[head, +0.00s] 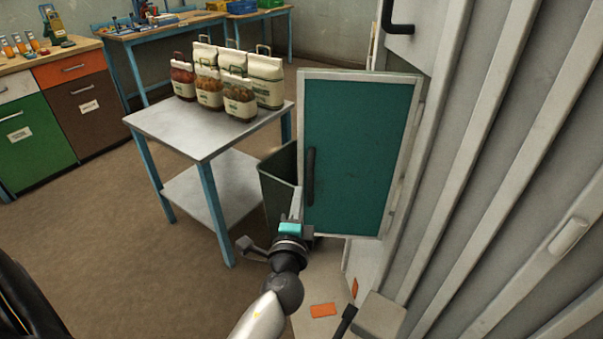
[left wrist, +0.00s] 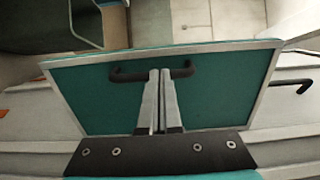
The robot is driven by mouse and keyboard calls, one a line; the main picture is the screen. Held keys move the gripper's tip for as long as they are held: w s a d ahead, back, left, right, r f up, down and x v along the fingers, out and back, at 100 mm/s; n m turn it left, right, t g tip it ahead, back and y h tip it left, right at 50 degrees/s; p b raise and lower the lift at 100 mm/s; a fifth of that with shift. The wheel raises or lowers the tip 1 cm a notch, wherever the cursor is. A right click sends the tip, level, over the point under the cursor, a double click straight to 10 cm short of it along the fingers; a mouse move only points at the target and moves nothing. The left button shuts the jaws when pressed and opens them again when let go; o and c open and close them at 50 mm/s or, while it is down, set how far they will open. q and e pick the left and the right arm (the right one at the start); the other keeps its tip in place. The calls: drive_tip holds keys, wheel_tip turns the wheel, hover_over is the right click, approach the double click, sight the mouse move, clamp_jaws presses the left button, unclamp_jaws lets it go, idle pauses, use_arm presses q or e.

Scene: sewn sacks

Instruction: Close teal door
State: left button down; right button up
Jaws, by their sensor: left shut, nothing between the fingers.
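The teal door (head: 358,140) stands open, swung out from the grey cabinet on the right. It has a light grey frame and a black bar handle (head: 310,178) near its left edge. My left gripper (head: 297,200) is at the door's lower left, just below the handle. In the left wrist view the door (left wrist: 95,90) fills the middle, with the handle (left wrist: 128,75) across the fingertips. The left gripper's fingers (left wrist: 161,75) are together and empty; I cannot tell whether they touch the door or handle. My right gripper is out of view.
A blue-legged metal table (head: 165,122) with several sacks (head: 238,100) stands left of the door. A dark bin (head: 276,178) sits between them. The ribbed grey wall (head: 490,150) rises on the right. Open brown floor (head: 110,230) lies to the left.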

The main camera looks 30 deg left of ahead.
sight(303, 168)
use_arm(q)
drive_tip(key=x, duration=0.7)
drive_tip(key=shift+w+a, duration=0.2)
drive_tip(key=shift+w, duration=0.15)
